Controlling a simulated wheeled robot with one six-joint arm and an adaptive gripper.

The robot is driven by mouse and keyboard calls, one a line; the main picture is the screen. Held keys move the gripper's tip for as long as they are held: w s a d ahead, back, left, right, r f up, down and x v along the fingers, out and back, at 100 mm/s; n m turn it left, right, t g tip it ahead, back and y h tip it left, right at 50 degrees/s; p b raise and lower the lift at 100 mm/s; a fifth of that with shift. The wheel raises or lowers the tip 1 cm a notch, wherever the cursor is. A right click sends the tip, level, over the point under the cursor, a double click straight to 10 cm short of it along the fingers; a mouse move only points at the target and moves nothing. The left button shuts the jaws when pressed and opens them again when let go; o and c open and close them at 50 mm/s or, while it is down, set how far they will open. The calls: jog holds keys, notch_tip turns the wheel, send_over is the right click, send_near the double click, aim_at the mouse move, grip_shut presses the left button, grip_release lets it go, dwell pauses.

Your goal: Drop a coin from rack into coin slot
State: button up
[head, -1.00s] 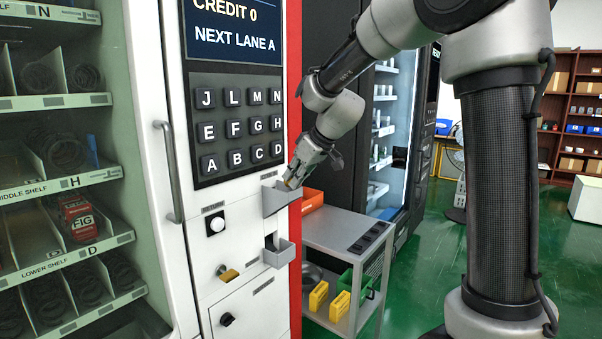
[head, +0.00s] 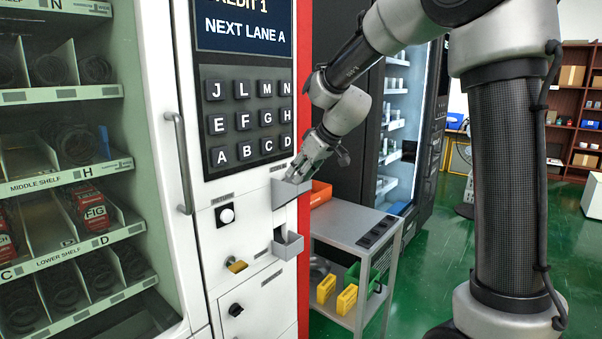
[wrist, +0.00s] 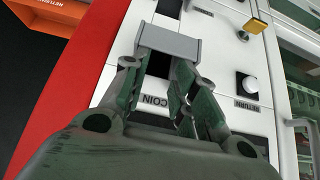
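The grey coin slot hopper (head: 285,192) sticks out from the white machine front below the keypad. In the wrist view the hopper (wrist: 168,42) lies at the fingertips, with a COIN label beside it. My gripper (head: 296,178) is at the top of the hopper. In the wrist view my gripper (wrist: 156,65) has its two fingers apart, with a dark opening between them and no coin visible. The display (head: 245,28) reads CREDIT 1 and NEXT LANE A. A dark slotted rack (head: 375,231) sits on the grey side cart (head: 340,222); coins in it cannot be made out.
A second grey box (head: 288,244) sits below the hopper. The keypad (head: 247,120) is above, and a door handle (head: 181,163) projects at left. An orange bin (head: 321,193) stands behind the hopper. Yellow items (head: 346,299) lie on the cart's lower shelf. Green floor is open at right.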

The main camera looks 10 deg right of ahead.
jog(key=v, duration=1.2)
dwell(0.6)
